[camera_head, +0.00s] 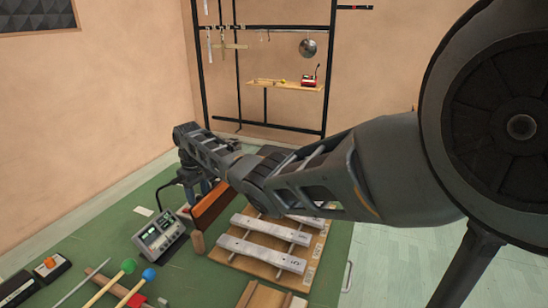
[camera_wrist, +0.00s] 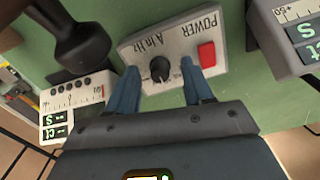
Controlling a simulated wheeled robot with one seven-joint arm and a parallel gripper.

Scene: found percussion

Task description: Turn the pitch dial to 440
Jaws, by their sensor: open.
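In the wrist view, a small black pitch dial (camera_wrist: 160,68) sits on a grey panel (camera_wrist: 142,47) marked "A in Hz" and "POWER", seen upside down. Part of the scale around the dial is covered by my fingers, and I cannot read its setting. My gripper (camera_wrist: 161,88) is open, with one blue finger on each side of the dial; I cannot tell whether either touches it. A red power switch (camera_wrist: 207,52) is beside the right finger. In the head view, my gripper (camera_head: 203,187) is small and partly hidden, beside a grey tuner (camera_head: 158,238).
In the wrist view, units with green displays stand left (camera_wrist: 68,108) and right (camera_wrist: 292,35), and a dark rounded object (camera_wrist: 80,45) is close at upper left. In the head view, a brown board (camera_head: 209,206), metal bars (camera_head: 262,253) and mallets (camera_head: 110,284) crowd the green table (camera_head: 95,230).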

